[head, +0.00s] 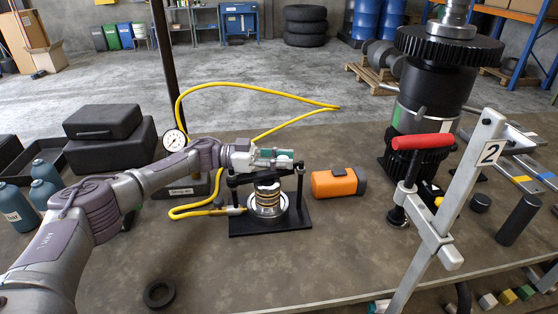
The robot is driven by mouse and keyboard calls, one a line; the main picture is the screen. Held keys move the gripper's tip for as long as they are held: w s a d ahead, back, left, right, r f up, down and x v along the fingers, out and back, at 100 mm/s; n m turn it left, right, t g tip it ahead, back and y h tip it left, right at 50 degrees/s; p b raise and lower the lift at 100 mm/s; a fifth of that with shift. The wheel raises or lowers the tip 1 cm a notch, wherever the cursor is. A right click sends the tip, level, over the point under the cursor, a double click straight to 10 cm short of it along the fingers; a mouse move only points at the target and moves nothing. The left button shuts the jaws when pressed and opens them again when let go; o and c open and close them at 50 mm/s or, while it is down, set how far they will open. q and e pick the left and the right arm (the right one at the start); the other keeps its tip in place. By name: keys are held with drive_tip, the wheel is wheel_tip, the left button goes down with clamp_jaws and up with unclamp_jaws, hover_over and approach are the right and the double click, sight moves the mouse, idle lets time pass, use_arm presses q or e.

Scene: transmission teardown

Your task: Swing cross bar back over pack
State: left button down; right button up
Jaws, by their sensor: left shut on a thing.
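The small press (301,212) stands on the workbench with a black base plate and upright posts. Its black cross bar (243,178) lies across the posts, above the clutch pack (267,200), a stack of ringed discs in a metal cup. My left gripper (284,157) comes in from the left and is at the top of the press. It is shut on the cross bar, near its right part; the fingers partly hide the contact. My right gripper is not in view.
A yellow hose (228,85) loops behind the press, with a pressure gauge (174,140) to the left. An orange-and-black cylinder (334,183) lies just right of the press. A bar clamp (452,205) with a red handle stands farther right. Black cases (112,150) sit at left.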

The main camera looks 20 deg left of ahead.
use_arm(q)
drive_tip(key=shift+s+d+m+g, duration=0.25)
drive_tip(key=shift+m+g, duration=0.05)
drive_tip(key=shift+g, duration=0.1)
drive_tip(key=c, duration=0.9)
unclamp_jaws()
drive_tip(key=shift+o, duration=0.2)
drive_tip(key=v, duration=0.7)
drive_tip(key=shift+a, duration=0.25)
